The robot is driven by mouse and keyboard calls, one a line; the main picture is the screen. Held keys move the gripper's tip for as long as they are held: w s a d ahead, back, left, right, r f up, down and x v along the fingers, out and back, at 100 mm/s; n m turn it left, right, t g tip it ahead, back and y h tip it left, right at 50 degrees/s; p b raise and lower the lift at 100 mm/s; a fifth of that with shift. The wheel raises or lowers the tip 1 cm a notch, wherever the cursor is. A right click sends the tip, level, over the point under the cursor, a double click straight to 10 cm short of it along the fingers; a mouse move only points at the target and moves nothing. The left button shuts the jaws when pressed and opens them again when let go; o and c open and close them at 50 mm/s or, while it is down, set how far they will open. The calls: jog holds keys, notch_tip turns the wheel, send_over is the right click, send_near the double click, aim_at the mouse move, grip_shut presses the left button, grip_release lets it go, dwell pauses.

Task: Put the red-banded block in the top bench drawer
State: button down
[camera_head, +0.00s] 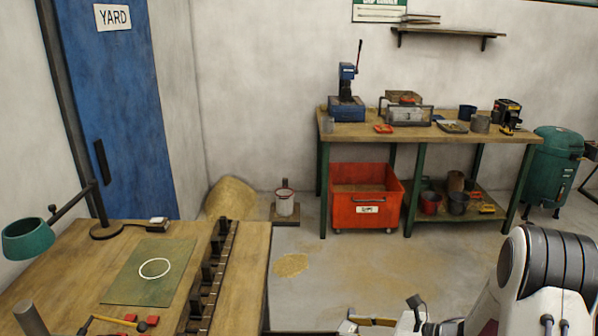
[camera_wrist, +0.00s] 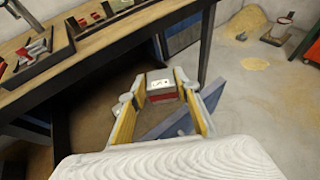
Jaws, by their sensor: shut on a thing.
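The red-banded block (camera_wrist: 160,86) is pale grey with a red band and a small white label. In the wrist view it sits between the fingertips of my gripper (camera_wrist: 160,92), which is shut on it. An open drawer with a brown inside (camera_wrist: 88,110) and a blue front (camera_wrist: 211,92) lies below and behind the fingers, under the bench top. The block appears above or in front of the drawer; its height over it I cannot tell. In the head view my gripper (camera_head: 372,320) shows only partly at the bottom edge, and the block cannot be made out.
The wooden bench (camera_head: 252,262) carries a green mat (camera_head: 128,285), a dark rack (camera_head: 212,275) and a lamp (camera_head: 28,240). In the wrist view a dark tray (camera_wrist: 62,50) holds red and grey pieces. A red bin (camera_head: 350,215) stands at the back; the floor between is mostly clear.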

jog(key=s+d+m+t, duration=0.1)
jog(key=s+d, duration=0.2)
jog(key=s, duration=0.3)
jog(key=shift+d, duration=0.2)
jog(key=shift+w+r, duration=0.1)
dwell(0.8)
